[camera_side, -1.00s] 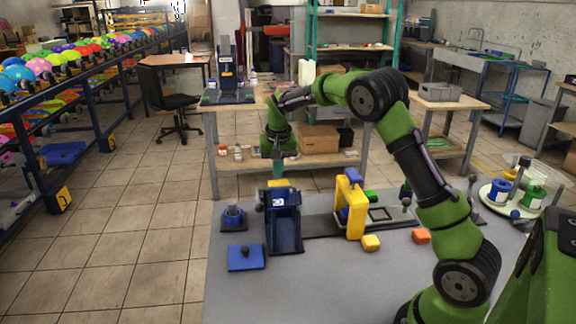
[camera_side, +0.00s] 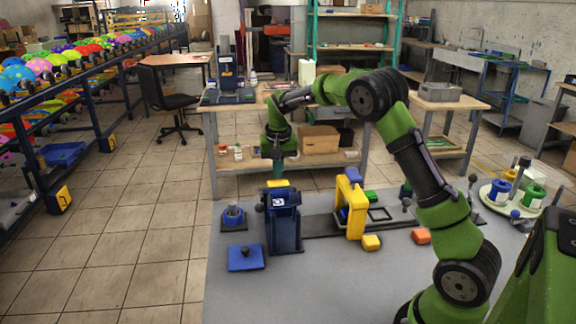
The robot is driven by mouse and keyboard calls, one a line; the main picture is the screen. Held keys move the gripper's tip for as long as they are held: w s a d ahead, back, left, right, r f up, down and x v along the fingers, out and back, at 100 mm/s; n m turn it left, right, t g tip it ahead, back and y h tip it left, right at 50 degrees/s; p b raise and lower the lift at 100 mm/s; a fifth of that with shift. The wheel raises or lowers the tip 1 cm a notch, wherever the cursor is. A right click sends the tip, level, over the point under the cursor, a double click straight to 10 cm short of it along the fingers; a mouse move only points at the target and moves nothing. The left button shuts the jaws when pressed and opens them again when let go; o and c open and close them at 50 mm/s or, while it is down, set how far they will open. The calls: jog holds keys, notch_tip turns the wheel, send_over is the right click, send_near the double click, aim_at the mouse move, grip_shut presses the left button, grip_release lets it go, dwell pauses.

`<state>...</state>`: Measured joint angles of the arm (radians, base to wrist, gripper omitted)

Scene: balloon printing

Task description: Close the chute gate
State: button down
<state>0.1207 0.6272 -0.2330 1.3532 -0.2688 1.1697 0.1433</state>
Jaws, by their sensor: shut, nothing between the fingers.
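The chute (camera_side: 284,228) is a dark blue upright box on the grey table, with a yellow piece (camera_side: 278,184) at its top and a small white label on its upper front. A dark round knob (camera_side: 260,207) shows at its upper left side. I cannot tell for sure which part is the gate. My gripper (camera_side: 278,174) points down just above and behind the chute's top, close to the yellow piece. It is shut and holds nothing. Its fingertips are small here, and I cannot tell whether they touch the chute.
A round tray (camera_side: 511,197) stands at right. The front table is clear.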

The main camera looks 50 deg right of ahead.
aim_at(278, 182)
dwell(0.5)
jog(key=shift+f, duration=2.1)
notch_tip(278, 182, up, 13)
